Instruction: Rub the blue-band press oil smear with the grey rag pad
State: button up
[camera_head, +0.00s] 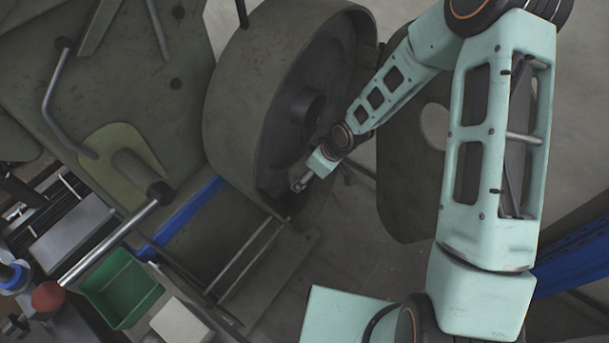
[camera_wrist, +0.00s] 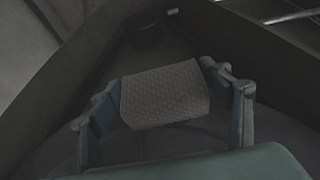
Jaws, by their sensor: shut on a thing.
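In the wrist view, my gripper (camera_wrist: 163,88) is shut on the grey rag pad (camera_wrist: 165,97), a textured block held between its two fingers. In the head view, my gripper (camera_head: 302,182) is small and reaches into the dark recessed face of a large grey-green flywheel (camera_head: 235,110). The pad is not clear there. Whether the pad touches a surface cannot be told. A blue strip (camera_head: 185,216) shows left of and below the flywheel; I cannot tell whether it is the press's blue band. I cannot make out the oil smear in either view.
A flat press plate (camera_head: 120,70) with a metal rod fills the upper left. A red-knobbed lever (camera_head: 47,297), a green bin (camera_head: 122,288) and a white block (camera_head: 181,322) lie lower left. A blue beam (camera_head: 575,255) is at the right. In the wrist view, the thick rim surrounds the pad.

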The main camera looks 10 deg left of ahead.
jog(key=shift+w+d+p, duration=0.2)
jog(key=shift+w+d, duration=0.05)
jog(key=shift+w, duration=0.4)
jog(key=shift+w+d+p, duration=0.2)
jog(key=shift+w+p, duration=0.05)
jog(key=shift+w, duration=0.45)
jog(key=shift+w+d+p, duration=0.2)
jog(key=shift+w+d, duration=0.05)
jog(key=shift+w, duration=0.4)
jog(key=shift+s+a+b, duration=0.2)
jog(key=shift+s+b, duration=0.15)
jog(key=shift+s, duration=0.35)
jog(key=shift+s+a+b, duration=0.25)
jog(key=shift+s+b, duration=0.1)
jog(key=shift+s, duration=0.3)
jog(key=shift+s+a+b, duration=0.2)
jog(key=shift+s+b, duration=0.15)
jog(key=shift+s, duration=0.35)
